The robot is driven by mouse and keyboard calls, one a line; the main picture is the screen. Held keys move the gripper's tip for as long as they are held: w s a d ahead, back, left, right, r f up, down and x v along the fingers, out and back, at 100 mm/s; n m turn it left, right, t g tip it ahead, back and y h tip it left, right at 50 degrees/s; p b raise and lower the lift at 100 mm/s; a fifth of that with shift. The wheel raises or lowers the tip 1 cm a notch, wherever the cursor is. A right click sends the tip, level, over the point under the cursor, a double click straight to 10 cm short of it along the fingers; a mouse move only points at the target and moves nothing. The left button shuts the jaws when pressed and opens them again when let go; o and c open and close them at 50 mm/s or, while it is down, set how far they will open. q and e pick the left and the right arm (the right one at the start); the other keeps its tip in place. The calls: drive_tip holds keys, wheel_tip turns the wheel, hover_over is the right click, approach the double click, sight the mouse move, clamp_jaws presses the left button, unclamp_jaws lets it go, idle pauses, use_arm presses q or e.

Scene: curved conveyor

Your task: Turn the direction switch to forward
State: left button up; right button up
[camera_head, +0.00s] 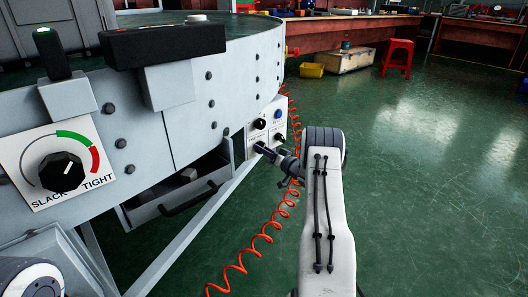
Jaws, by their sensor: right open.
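A small pale control box (250,133) is fixed to the conveyor's side near the middle of the view. It carries a black knob (260,124), a blue button (278,114) and another dark knob (280,137). The labels are too small to read, so I cannot tell which control is the direction switch or where it points. My right gripper (262,149) is open at the box's lower front, just below the black knob. Contact cannot be made out, and the gripper hides part of the box's lower face. My left gripper is not in view.
The curved grey conveyor (190,110) fills the left, with a SLACK/TIGHT dial (62,172). An open drawer (180,190) sits beneath it. A coiled red hose (262,240) hangs by my right arm. Green floor on the right is clear up to a red stool (398,56).

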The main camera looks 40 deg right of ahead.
clamp_jaws()
drive_tip(key=shift+n, duration=0.3)
drive_tip(key=shift+a+f+n+p, duration=0.1)
drive_tip(key=shift+n+p, duration=0.9)
drive_tip(key=shift+n, duration=1.8)
drive_tip(key=shift+a+n+p, duration=0.1)
drive_tip(key=shift+n+p, duration=0.9)
drive_tip(key=shift+n, duration=2.1)
unclamp_jaws()
drive_tip(key=shift+d, duration=0.1)
